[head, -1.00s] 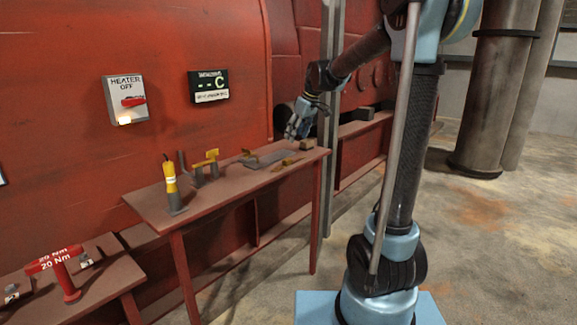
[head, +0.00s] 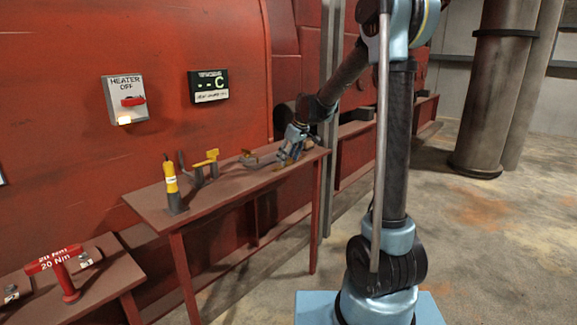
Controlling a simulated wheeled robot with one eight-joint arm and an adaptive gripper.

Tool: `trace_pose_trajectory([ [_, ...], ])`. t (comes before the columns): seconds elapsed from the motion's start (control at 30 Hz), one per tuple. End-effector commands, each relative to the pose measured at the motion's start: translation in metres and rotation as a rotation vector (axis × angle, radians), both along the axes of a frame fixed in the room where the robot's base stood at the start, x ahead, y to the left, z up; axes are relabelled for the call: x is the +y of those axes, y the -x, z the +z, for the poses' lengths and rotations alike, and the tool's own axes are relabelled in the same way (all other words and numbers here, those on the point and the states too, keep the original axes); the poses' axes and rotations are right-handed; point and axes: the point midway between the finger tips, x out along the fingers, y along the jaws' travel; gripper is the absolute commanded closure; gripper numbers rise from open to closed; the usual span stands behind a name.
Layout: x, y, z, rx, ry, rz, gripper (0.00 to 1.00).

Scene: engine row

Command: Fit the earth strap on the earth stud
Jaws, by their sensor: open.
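My gripper (head: 287,154) is low over the far right part of the red-brown bench (head: 225,196), with its fingers pointing down. It is open. It covers much of a flat grey plate (head: 264,164) on the bench top. A small yellowish piece (head: 249,158) is at the plate's left end, clear of the gripper. What is between or under the fingers is hidden or too small to tell. I cannot make out for sure which part is the earth strap or the earth stud.
A yellow-handled tool (head: 171,180) stands upright at the bench's left, beside a yellow T-shaped handle (head: 206,162) on a grey holder. A lower bench holds a red 20 Nm tool (head: 58,264). A heater switch box (head: 127,99) and display (head: 209,86) are on the red wall.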

Motion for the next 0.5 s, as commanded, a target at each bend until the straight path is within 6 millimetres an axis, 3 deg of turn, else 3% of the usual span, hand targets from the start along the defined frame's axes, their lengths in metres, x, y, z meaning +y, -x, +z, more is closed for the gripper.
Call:
trace_pose_trajectory([
  [0.27,0.0009,-0.0005,-0.0022,0.0,0.0,0.0,0.43],
  [0.4,0.001,-0.0005,-0.002,0.0,0.0,0.0,0.75],
  [0.5,0.001,-0.0005,-0.002,0.0,0.0,0.0,0.93],
])
